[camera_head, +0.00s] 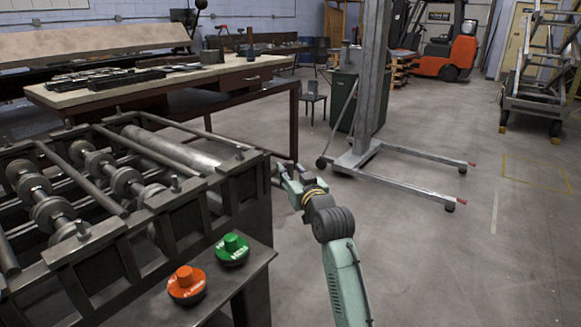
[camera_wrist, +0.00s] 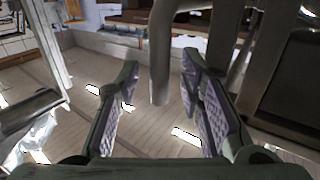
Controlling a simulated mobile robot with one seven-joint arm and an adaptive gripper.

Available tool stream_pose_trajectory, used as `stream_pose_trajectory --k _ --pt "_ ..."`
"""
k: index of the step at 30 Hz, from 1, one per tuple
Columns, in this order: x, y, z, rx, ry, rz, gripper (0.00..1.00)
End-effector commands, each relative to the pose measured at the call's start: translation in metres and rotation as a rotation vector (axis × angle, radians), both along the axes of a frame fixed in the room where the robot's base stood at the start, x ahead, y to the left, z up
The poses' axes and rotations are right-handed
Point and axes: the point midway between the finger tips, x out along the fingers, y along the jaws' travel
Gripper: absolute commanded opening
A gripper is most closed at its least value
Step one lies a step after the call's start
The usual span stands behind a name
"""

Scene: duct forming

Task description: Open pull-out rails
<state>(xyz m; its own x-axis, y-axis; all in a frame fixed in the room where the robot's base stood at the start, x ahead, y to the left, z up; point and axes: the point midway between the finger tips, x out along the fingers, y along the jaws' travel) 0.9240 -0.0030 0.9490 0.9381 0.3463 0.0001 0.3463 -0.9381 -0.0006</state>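The forming machine (camera_head: 130,200) with its rollers stands at the left in the head view. My gripper (camera_head: 279,172) is at its right end, beside the machine's upper corner. In the wrist view my gripper (camera_wrist: 160,75) is open, its two padded fingers spread apart. A grey metal bar (camera_wrist: 161,60), which looks like a rail or handle part of the machine, hangs down between the fingers with its rounded lower end visible. A gap shows on both sides of the bar. In the head view the rail is too small and hidden by my gripper to make out.
An orange button (camera_head: 186,285) and a green button (camera_head: 232,249) sit on a shelf at the machine's front. A workbench (camera_head: 200,80) stands behind. A grey lift post with legs (camera_head: 372,150) stands behind my arm.

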Motion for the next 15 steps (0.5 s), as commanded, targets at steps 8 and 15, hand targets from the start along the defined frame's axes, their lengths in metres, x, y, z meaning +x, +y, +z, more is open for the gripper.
stream_pose_trajectory --k 8,15 --pt "0.0095 0.0035 -0.0006 0.0 0.0 0.0 0.35" --pt "0.0092 0.0035 -0.0005 0.0 0.0 0.0 0.28"
